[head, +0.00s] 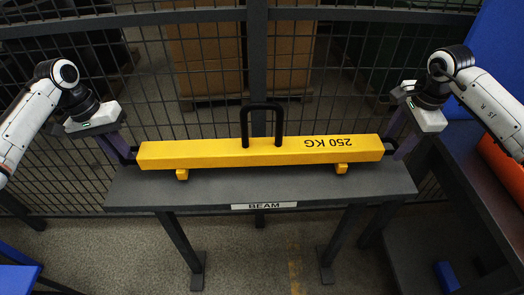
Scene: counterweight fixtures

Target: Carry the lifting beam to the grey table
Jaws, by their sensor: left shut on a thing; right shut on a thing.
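The yellow lifting beam (210,154), marked "250 KG" upside down, lies lengthwise over a dark grey stand (230,192) labelled "BEAM". It has a black loop handle (263,108) on top and two small yellow feet below. I cannot tell whether the feet touch the stand's top. My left gripper (128,155) is shut on the beam's left end, at a dark end handle. My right gripper (394,150) is shut at the right end, where its fingers partly hide the grip. No separate grey table can be made out.
A dark mesh fence (205,60) with a post stands close behind the stand. Boxes on pallets (208,45) are beyond it. At the right are a blue panel (500,50) and an orange cylinder (503,168). A blue surface (18,279) shows at the lower left.

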